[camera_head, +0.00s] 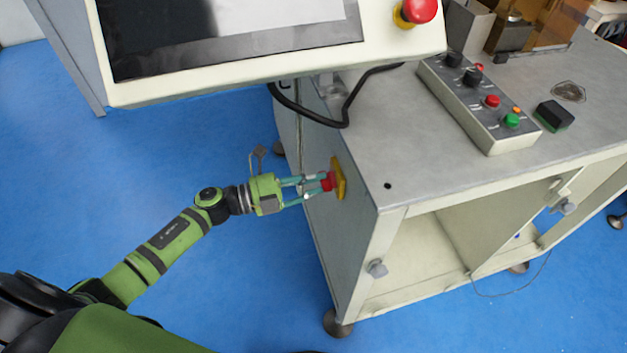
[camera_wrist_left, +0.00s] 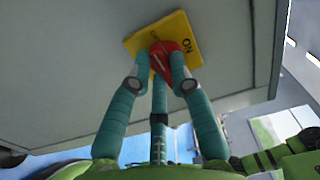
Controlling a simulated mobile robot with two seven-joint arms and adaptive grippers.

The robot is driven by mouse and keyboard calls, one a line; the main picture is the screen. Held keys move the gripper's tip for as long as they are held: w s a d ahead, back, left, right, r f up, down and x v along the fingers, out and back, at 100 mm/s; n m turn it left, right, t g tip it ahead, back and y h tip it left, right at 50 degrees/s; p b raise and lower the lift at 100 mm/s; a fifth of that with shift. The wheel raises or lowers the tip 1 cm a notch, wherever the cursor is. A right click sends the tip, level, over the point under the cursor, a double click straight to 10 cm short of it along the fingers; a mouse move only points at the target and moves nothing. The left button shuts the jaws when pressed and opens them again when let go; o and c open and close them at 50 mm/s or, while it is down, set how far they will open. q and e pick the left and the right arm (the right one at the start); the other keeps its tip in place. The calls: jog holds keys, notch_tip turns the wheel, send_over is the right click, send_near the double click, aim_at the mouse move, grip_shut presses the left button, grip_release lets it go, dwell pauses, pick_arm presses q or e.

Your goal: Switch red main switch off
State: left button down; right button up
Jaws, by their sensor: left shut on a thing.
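The red main switch (camera_head: 328,181) sits on a yellow plate (camera_head: 339,178) on the side wall of the grey cabinet. In the left wrist view the red switch knob (camera_wrist_left: 168,62) stands out from the yellow plate (camera_wrist_left: 176,28), which carries the letters "ON" and looks tilted in this view. My left gripper (camera_head: 318,184) is shut on the red knob, its teal fingers on both sides of it; the fingers also show in the left wrist view (camera_wrist_left: 160,75). They hide part of the knob and of the plate's lettering. My right gripper is not in view.
A monitor panel (camera_head: 245,75) with a red emergency button (camera_head: 419,10) hangs above the left arm. A black cable (camera_head: 312,121) loops below it. A control box (camera_head: 478,105) and a small black box (camera_head: 553,115) are on the cabinet top (camera_head: 400,150). Blue floor (camera_head: 210,120) lies open at left.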

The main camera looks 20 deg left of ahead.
pick_arm(q)
jog(key=c, duration=1.1)
grip_release()
jog(key=v, duration=1.2)
